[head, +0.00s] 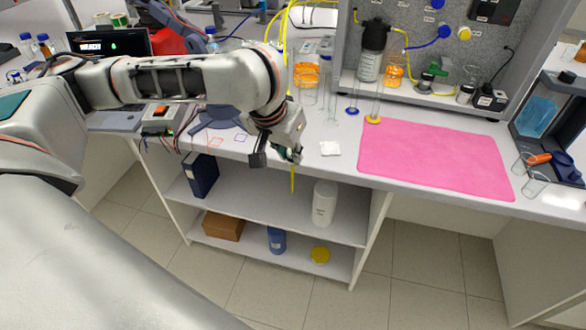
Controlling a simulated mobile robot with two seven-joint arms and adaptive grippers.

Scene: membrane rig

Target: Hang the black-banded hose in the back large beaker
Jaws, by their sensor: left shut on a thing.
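My left gripper (288,153) is in front of the bench edge, above the open shelves. It is shut on a thin yellow hose (292,180), whose lower end hangs straight down below the fingers. The black band cannot be made out at this size. Large glass beakers stand on the bench behind my left wrist; one at the back holds orange liquid (306,70). My arm partly hides this group, and I cannot tell for sure which is the back large one. The hose end is apart from the beakers. My right gripper is not in view.
A pink mat (435,160) lies on the bench to the right. Cylinders with a blue foot (352,110) and a yellow foot (373,119) stand near the beakers. A white pad (330,148) lies right of my gripper. Small beakers (535,184) stand far right.

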